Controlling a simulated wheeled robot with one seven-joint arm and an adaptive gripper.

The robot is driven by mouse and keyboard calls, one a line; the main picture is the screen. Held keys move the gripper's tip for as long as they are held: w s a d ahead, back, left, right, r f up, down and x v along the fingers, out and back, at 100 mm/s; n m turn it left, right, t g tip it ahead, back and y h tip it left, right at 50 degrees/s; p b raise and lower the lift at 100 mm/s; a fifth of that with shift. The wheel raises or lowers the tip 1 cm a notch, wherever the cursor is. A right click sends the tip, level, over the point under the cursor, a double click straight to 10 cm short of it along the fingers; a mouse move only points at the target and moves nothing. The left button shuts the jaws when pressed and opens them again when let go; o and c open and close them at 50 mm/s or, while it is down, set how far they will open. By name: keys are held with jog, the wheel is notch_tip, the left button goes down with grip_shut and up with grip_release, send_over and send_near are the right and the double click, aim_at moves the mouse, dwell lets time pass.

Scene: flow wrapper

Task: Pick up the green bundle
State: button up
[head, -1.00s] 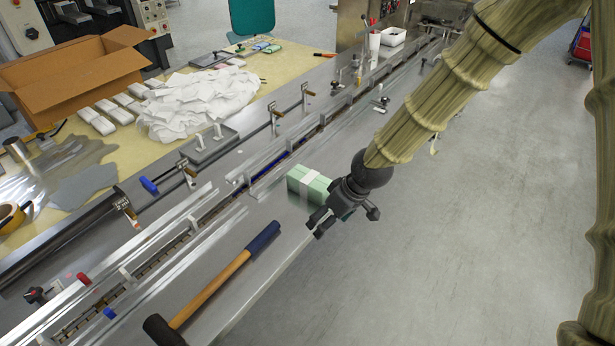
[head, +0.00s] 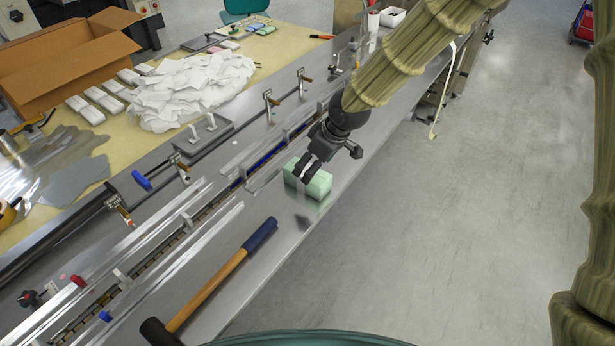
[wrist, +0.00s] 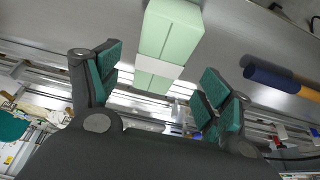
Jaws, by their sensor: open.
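The green bundle (head: 318,188) is a pale green block with a white band, lying on the steel bench top close to its front edge. My gripper (head: 308,165) is over the bundle in the head view and hides part of it. In the wrist view the bundle (wrist: 170,45) shows beyond and between the two fingers, with its white band across it. My gripper (wrist: 157,88) is open there, with teal finger pads spread to either side. I cannot tell whether the fingers touch the bundle.
A hammer (head: 215,285) with a blue grip lies on the bench in front of the bundle. The metal guide rails (head: 185,225) of the conveyor run along behind it. A cardboard box (head: 65,55) and a white pile (head: 190,90) lie farther back. Open floor is to the right.

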jog(key=shift+w+f, duration=0.7)
jog(key=shift+f, duration=0.2)
jog(key=shift+s+f+p, duration=0.1)
jog(key=shift+f+p, duration=0.2)
jog(key=shift+p, duration=0.05)
jog(key=shift+s+p+x, duration=0.1)
jog(key=shift+p+x, duration=0.2)
jog(key=shift+x, duration=0.65)
jog(key=shift+s+p+x, duration=0.15)
jog(key=shift+p+x, duration=0.15)
jog(key=shift+x, duration=0.65)
jog(key=shift+s+a, duration=0.15)
jog(key=shift+a, duration=0.05)
jog(key=c, duration=1.1)
